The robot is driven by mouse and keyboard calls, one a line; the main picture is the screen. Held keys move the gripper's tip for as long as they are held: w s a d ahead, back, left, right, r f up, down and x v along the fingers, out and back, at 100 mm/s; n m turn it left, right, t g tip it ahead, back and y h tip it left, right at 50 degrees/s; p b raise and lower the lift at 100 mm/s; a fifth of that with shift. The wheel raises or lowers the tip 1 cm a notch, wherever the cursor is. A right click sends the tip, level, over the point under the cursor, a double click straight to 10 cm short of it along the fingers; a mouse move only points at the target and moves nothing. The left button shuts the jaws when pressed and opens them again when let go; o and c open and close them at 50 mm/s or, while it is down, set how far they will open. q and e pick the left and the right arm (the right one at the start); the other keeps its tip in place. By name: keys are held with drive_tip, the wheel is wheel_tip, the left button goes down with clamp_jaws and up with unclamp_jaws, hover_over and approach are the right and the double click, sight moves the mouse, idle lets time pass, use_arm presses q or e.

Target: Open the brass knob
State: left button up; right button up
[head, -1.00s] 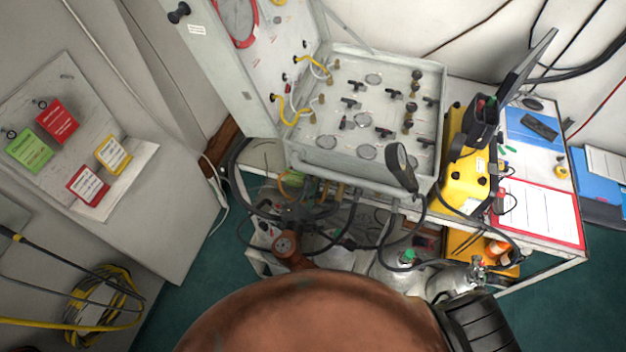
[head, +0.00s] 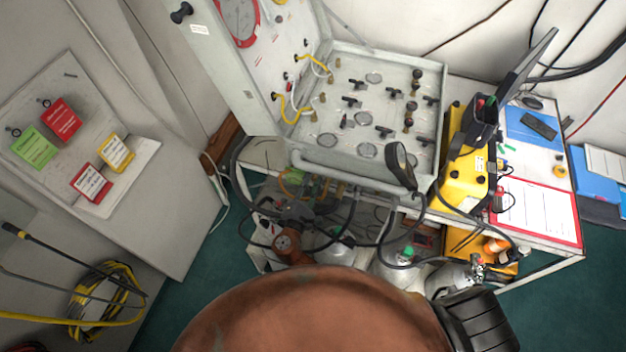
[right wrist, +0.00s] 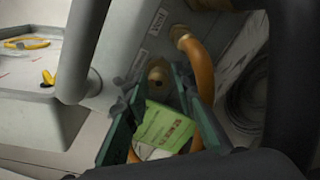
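My right gripper (right wrist: 158,88) is open in the right wrist view, with one teal finger on each side. A round brass fitting (right wrist: 158,72), which looks like the brass knob, sits on the grey panel face just beyond and between the fingertips. I cannot tell whether they touch it. A green tag (right wrist: 165,126) shows between the fingers. In the head view my right gripper (head: 303,201) is small and dark under the front edge of the grey air panel box (head: 335,172), where the knob cannot be made out. My left gripper is not in view.
An orange hose (right wrist: 200,62) runs close beside the right finger. Dark hoses and cylinders (head: 395,270) crowd the space under the table. A yellow case (head: 462,180) stands right of the panel. A copper dome (head: 310,315) fills the bottom of the head view.

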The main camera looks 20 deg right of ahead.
drive_tip(key=shift+r, duration=0.1)
drive_tip(key=v, duration=1.2)
